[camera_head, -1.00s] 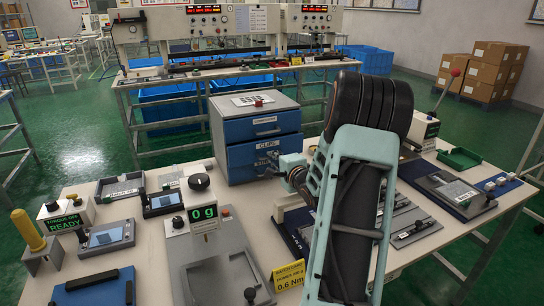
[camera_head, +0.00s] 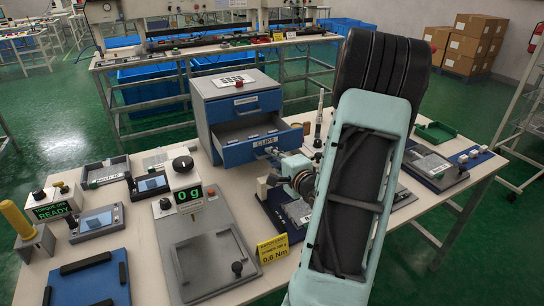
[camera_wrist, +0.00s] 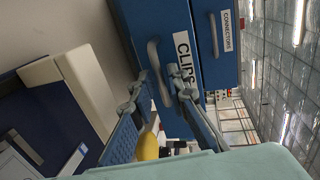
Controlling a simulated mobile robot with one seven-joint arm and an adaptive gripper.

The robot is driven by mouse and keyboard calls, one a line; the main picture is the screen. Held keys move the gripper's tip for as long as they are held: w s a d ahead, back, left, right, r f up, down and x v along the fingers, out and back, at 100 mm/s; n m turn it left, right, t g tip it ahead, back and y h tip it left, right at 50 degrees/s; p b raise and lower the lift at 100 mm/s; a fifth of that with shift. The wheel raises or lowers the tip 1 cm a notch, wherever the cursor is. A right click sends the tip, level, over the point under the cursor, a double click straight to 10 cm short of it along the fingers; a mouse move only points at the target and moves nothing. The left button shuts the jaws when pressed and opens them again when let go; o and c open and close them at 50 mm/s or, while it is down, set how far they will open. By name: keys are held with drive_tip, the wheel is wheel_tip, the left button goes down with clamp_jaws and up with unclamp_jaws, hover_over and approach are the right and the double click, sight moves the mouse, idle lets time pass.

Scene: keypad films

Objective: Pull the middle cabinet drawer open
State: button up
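The grey cabinet (camera_head: 205,105) stands on the bench with blue drawer fronts. I see a gap between the fingers, but contact with the handle is unclear. In the head view, my arm hides much of the gripper.
A balance reading 0 g (camera_head: 188,194) and a yellow 0.6 Nm sign (camera_head: 273,249) stand in front of the cabinet. A green tray (camera_head: 436,132) lies to the right on the bench. A dark tray (camera_head: 105,171) lies to the left.

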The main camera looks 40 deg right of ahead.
drive_tip(key=shift+o, duration=0.7)
drive_tip(key=v, duration=1.2)
